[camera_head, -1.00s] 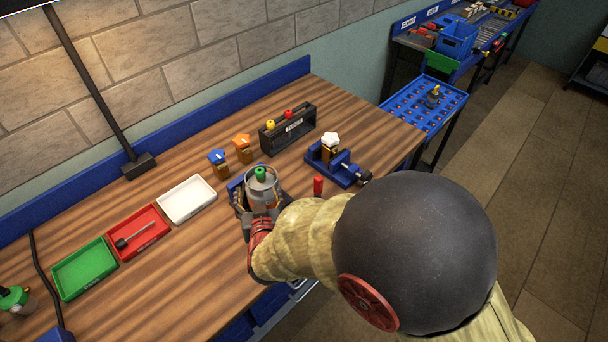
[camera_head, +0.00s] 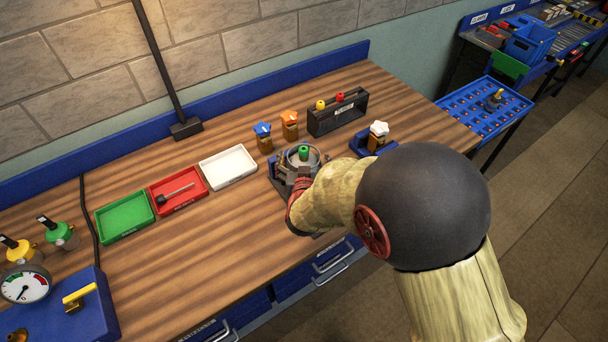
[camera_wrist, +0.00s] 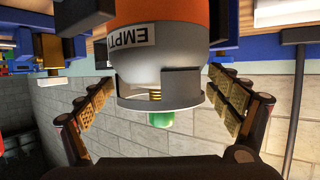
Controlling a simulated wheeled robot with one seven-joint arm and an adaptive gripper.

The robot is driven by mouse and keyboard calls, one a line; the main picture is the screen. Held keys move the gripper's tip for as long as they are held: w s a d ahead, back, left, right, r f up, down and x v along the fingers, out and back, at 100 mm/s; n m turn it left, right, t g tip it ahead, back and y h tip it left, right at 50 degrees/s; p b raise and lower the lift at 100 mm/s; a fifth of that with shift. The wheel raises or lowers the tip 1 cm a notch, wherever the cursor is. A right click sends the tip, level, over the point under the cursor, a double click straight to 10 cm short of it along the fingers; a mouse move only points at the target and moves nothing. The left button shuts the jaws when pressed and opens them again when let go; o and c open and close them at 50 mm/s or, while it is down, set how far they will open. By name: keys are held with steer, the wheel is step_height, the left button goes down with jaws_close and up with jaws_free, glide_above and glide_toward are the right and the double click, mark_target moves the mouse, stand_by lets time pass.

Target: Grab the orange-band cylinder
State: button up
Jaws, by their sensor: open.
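The orange-band cylinder (camera_wrist: 160,62) is grey with an orange band and an "EMPTY" label. It fills the middle of the wrist view, which appears upside down, with its collar and green valve (camera_wrist: 160,119) pointing down in the picture. In the head view the grey cylinder (camera_head: 316,158) with its green top stands upright at a blue holder; my arm hides its lower part. My gripper (camera_wrist: 160,90) is open, with one finger on each side of the cylinder. Gaps show between both fingers and the collar. In the head view my gripper (camera_head: 298,183) is at the cylinder's near side, partly hidden.
Blue-topped (camera_head: 264,137) and orange-topped (camera_head: 290,125) small items stand behind the cylinder. A white-topped item (camera_head: 377,136) sits right, in a blue vise. White (camera_head: 228,167), red (camera_head: 178,190) and green (camera_head: 125,216) trays lie left. Bare wood lies in front of them.

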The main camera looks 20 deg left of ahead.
steer(key=shift+c, duration=0.9)
steer(key=c, duration=2)
steer(key=shift+r, duration=0.15)
steer(key=shift+c, duration=0.2)
